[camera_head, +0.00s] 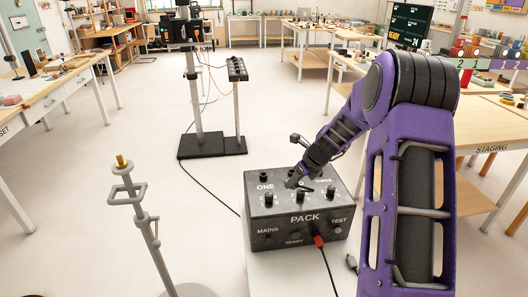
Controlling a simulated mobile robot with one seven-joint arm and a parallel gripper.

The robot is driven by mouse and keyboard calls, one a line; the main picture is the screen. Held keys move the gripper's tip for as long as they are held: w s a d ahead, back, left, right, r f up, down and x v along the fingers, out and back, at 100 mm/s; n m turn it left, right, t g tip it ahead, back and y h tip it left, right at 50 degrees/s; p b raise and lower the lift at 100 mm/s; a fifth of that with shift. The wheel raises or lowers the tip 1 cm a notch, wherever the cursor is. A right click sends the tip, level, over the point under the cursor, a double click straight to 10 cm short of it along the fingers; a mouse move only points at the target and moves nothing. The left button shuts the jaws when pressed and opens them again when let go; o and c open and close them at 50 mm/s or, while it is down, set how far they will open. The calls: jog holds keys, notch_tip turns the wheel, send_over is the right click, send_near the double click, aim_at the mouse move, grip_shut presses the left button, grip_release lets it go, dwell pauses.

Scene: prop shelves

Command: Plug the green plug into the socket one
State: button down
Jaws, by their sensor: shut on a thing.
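The grey box marked PACK (263,231) stands at the lower middle, with a row of sockets and toggle switches on its sloped top. Whether that touches the panel I cannot tell.
A red plug (319,240) with a black cable sits in the box's front. A metal stand (148,228) rises at the left. A black-based post (195,100) stands behind. My purple arm covers the right side.

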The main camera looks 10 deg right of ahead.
jog(key=w+a+n+t+h+b, duration=0.25)
jog(key=w+n, duration=0.75)
jog(key=n, duration=0.5)
jog(key=w+a+n+t+h+b, duration=0.1)
jog(key=w+a+n+b, duration=0.25)
jog(key=w+n, duration=0.85)
jog(key=shift+s+a+f+n+b, duration=0.1)
jog(key=shift+s+f+n+b, duration=0.25)
jog(key=shift+f, duration=0.75)
jog(key=shift+s+a+f+n+b, duration=0.15)
jog(key=shift+s+f+n, duration=0.3)
jog(key=shift+f, duration=0.65)
jog(key=shift+s+a+f+n+b, duration=0.1)
jog(key=shift+s+f+n+b, duration=0.25)
jog(key=shift+f, duration=0.75)
jog(key=shift+s+f, duration=0.1)
jog(key=shift+f, duration=0.05)
jog(key=shift+f, duration=1.05)
dwell(0.8)
